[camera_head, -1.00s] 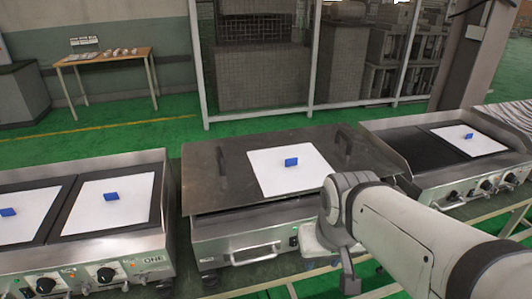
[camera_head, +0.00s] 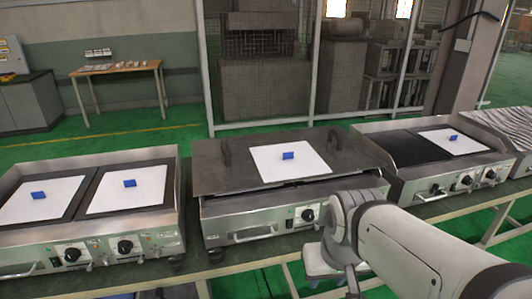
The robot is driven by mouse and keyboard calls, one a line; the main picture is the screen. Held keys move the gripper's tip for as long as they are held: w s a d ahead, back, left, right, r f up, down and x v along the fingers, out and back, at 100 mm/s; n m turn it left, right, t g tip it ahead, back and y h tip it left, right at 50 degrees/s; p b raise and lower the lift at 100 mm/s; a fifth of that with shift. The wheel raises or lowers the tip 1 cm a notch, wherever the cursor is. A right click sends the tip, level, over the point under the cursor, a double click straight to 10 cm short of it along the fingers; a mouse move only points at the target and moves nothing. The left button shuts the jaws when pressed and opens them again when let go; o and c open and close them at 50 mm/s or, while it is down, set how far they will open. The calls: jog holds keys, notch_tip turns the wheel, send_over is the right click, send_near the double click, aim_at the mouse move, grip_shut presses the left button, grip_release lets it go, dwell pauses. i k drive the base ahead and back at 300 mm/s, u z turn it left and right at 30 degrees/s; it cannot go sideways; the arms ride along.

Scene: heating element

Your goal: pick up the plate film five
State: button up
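Several white square films, each with a small blue block on it, lie on flat griddles. Two films lie side by side on the left griddle, a far-left film (camera_head: 62,205) and a second film (camera_head: 148,201). A middle film (camera_head: 312,166) lies on the dark plate of the centre griddle. A right film (camera_head: 475,146) lies on the right half of the right griddle. No number shows, so I cannot tell which is film five. My arm reaches in from the lower right, its front joint before the centre griddle. My gripper is not visible.
The left griddle (camera_head: 150,239), centre griddle (camera_head: 224,216) and right griddle (camera_head: 420,192) stand in a row on a bench with gaps between them. A wooden table (camera_head: 117,69) and mesh fence stand behind.

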aim_at(283, 162)
jog(key=z, duration=0.15)
jog(key=i, duration=0.95)
jog(key=u, duration=0.05)
